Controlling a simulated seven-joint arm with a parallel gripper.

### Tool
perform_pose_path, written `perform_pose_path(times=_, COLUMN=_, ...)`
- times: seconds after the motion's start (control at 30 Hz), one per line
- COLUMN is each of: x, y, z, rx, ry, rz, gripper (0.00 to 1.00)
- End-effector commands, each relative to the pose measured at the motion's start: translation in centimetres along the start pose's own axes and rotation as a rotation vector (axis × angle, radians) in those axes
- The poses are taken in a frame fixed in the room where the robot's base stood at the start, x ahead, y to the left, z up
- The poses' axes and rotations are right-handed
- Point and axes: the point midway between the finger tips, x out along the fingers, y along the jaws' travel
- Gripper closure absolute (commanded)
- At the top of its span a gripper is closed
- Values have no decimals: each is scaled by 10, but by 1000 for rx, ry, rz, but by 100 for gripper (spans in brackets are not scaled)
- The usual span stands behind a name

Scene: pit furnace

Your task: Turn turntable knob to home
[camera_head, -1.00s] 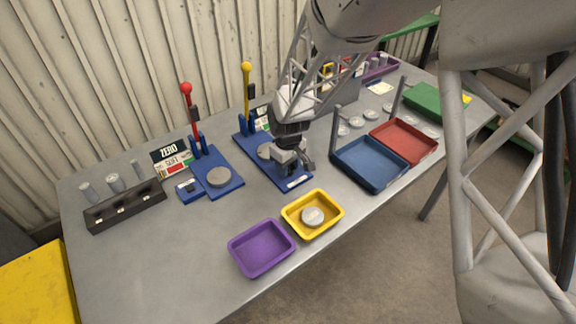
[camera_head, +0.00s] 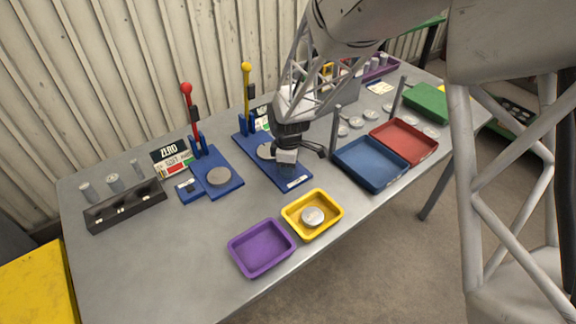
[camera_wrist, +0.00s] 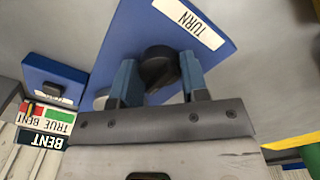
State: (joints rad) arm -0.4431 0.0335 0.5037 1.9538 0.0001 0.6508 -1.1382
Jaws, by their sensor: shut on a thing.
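The turntable knob (camera_wrist: 158,60) is black and round with a raised grip bar. It sits on a blue base plate (camera_wrist: 130,30) beside a white label reading TURN (camera_wrist: 188,24). In the wrist view my gripper (camera_wrist: 159,78) has its blue fingers closed on the knob's sides, one on each side. In the head view my gripper (camera_head: 287,157) is low over the right-hand blue base (camera_head: 291,180), and it hides the knob there. A grey disc (camera_head: 266,151) lies on that base behind the gripper. A home mark cannot be made out.
A yellow-knobbed lever (camera_head: 246,90) stands behind the gripper. Left is another blue station with a red-knobbed lever (camera_head: 188,110). A yellow tray (camera_head: 334,220) holding a disc and a purple tray (camera_head: 238,256) stand in front; a blue tray (camera_head: 345,174) is close on the right.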

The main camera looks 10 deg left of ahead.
Motion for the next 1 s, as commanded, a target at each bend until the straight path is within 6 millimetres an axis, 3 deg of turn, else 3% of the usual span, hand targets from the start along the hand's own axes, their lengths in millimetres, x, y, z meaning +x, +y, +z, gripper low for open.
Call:
perform_pose_path(times=0.37, x=-1, y=0, z=0, rx=-6, ry=0, rz=1, gripper=83)
perform_pose_path(times=0.4, x=-1, y=0, z=0, rx=-6, ry=0, rz=1, gripper=54)
perform_pose_path(times=0.53, x=-1, y=0, z=0, rx=-5, ry=0, rz=1, gripper=34)
perform_pose_path(times=1.0, x=-7, y=0, z=0, rx=-5, ry=0, rz=1, gripper=33)
